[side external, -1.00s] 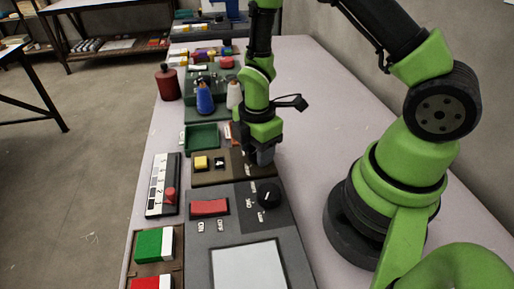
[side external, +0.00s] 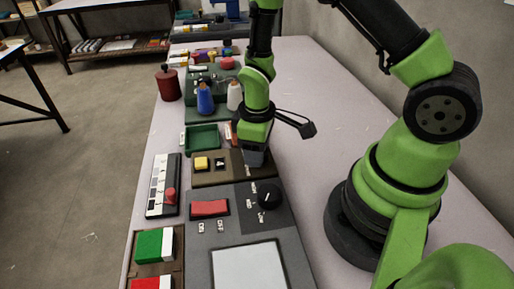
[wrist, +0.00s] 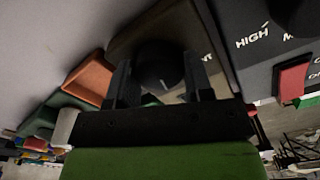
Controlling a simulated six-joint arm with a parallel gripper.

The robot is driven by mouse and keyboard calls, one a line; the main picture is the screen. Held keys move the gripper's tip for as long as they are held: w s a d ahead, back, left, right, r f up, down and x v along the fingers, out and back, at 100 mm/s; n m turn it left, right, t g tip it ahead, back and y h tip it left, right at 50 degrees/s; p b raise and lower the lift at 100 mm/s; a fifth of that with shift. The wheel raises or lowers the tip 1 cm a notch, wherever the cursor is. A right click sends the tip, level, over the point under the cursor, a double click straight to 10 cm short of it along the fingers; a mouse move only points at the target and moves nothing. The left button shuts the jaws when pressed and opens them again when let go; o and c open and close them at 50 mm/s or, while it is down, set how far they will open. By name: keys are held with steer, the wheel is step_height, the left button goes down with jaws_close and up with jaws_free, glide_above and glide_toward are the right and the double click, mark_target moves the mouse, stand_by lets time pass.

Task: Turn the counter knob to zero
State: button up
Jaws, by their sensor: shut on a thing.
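The counter knob (wrist: 158,62) is a dark round knob with a pale pointer line, on a brown panel (side external: 235,178). My gripper (wrist: 158,82) is shut on it, one finger at each side. In the side view my gripper (side external: 256,160) is down at the panel's right part and hides the knob. The panel also has a yellow button (side external: 201,163) and a small dark counter display (side external: 220,163); its digit is too small to read surely.
A grey panel in front bears another black knob (side external: 269,195) and a red switch (side external: 210,208). A slider board (side external: 163,185) lies left.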

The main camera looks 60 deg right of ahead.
steer(key=m, duration=0.6)
steer(key=shift+d, duration=0.1)
stand_by(0.6)
steer(key=o, duration=0.9)
steer(key=shift+o, duration=0.2)
step_height(320, 180, up, 10)
